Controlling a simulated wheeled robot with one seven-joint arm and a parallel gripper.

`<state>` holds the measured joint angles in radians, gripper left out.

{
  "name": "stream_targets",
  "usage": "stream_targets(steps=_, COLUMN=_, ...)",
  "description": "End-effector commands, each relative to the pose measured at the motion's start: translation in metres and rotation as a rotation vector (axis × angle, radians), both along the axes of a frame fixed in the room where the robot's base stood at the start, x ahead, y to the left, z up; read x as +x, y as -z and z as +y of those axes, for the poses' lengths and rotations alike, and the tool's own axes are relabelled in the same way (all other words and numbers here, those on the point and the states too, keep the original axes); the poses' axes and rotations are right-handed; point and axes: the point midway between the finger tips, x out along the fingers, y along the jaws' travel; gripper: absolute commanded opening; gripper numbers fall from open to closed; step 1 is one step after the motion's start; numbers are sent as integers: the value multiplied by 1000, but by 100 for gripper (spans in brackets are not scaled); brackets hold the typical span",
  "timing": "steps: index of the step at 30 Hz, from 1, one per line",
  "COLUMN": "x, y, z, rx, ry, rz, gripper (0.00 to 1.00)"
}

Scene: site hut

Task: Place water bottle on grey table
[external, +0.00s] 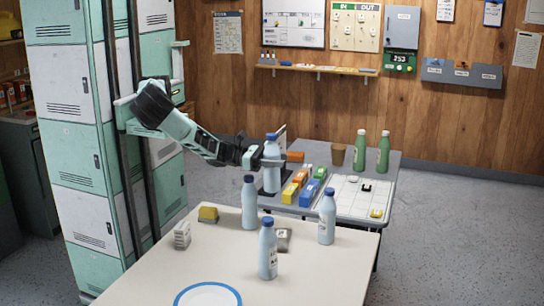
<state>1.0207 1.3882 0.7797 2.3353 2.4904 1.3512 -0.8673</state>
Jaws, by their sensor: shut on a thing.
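My gripper (274,162) is shut on a light blue water bottle (271,179) with a dark blue cap. The bottle is upright over the left part of the grey table (312,150), in front of a dark flat item. I cannot tell whether its base touches the tabletop. Three similar bottles stand upright on the near pale table: one at the back left (249,205), one at the right (327,218) and one nearer the front (268,252).
The grey table also holds colored boxes (312,188), a brown cup (338,154), two green bottles (383,154) and a white gridded board (352,196).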

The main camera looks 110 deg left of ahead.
Motion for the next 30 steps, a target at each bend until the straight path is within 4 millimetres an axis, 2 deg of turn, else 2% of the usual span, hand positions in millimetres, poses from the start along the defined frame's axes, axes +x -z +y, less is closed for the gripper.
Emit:
stream_targets(steps=3, x=-2, y=1, z=13, rx=4, ry=28, rz=1, gripper=13)
stream_targets(steps=16, x=-14, y=18, z=46, rx=1, ry=61, rz=-2, gripper=13)
stream_targets(steps=22, x=-5, y=12, z=80, rx=-7, ry=-61, rz=-9, gripper=13)
stream_targets(steps=30, x=7, y=-9, z=130, rx=-7, ry=-280, rz=-11, gripper=13)
